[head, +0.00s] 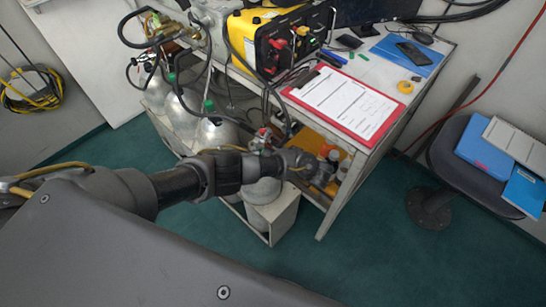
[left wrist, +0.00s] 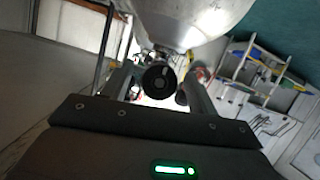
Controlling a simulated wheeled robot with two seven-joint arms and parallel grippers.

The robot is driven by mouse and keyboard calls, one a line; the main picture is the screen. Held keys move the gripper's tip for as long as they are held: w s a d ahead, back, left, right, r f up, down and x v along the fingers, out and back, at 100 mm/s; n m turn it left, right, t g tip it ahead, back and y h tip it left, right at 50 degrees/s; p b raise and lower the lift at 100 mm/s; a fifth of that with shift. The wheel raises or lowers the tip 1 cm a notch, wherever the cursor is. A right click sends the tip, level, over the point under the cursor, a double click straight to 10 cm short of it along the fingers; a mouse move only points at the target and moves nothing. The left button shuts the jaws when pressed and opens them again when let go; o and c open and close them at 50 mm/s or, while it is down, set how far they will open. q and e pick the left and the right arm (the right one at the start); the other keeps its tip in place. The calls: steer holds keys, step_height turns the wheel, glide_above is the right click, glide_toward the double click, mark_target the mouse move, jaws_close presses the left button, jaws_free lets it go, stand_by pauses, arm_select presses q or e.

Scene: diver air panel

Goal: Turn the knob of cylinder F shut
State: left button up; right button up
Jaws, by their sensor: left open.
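My left arm reaches across the head view from the left, and its gripper (head: 318,170) is beside the cylinder rack at the open side of the bench. In the left wrist view the gripper (left wrist: 160,92) is open. A round dark knob (left wrist: 158,82) shows between its two fingers, with no clear contact visible. A silver cylinder body (left wrist: 195,18) fills the top of that view. In the head view, silver cylinders (head: 212,135) stand in the rack, some with green knobs (head: 209,105). No letter is readable, so I cannot tell which is cylinder F. My right gripper is out of view.
The bench carries a yellow panel box (head: 250,40), a red clipboard (head: 366,125) and a phone (head: 414,54). Hoses (head: 190,85) loop over the cylinders. A chair (head: 470,150) holding blue folders stands at right. The green floor (head: 400,260) in front is clear.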

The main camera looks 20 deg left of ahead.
arm_select(q)
steer(key=c, duration=1)
steer(key=shift+m+g, duration=0.5)
steer(key=shift+m, duration=0.1)
steer(key=shift+m+g+y+b, duration=0.55)
steer(key=shift+m+g, duration=0.55)
steer(key=shift+m, duration=0.6)
